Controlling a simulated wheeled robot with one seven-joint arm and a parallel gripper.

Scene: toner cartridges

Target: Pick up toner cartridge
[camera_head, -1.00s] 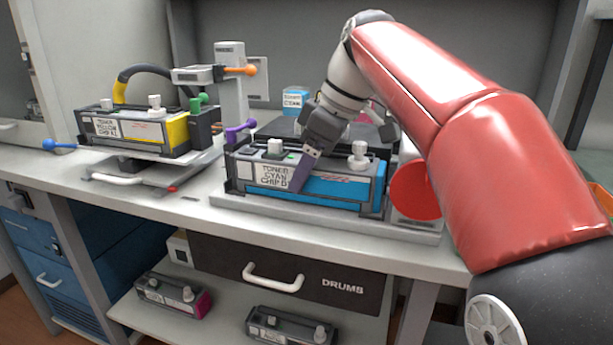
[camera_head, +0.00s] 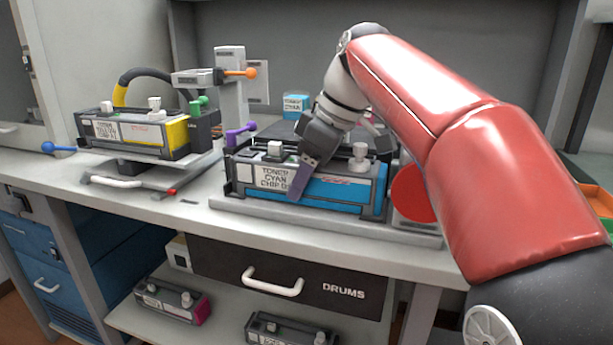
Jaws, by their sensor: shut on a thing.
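The cyan toner cartridge (camera_head: 335,190) lies in a grey cradle on the bench, its label reading "TONER CYAN CHIP B". My gripper (camera_head: 303,178) comes down over it from above and behind. One purple-grey finger lies across the cartridge's front face, just right of the label; the other finger is hidden behind it. The gripper is shut on the cyan cartridge. A yellow toner cartridge (camera_head: 150,133) sits on a stand at the left.
A grey post with an orange-tipped lever (camera_head: 240,73) and a purple-knobbed lever (camera_head: 240,130) stand beside the cradle (camera_head: 410,232). A red cylinder (camera_head: 412,194) is close on the right. More cartridges lie on the shelf below, near the drums drawer (camera_head: 285,278).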

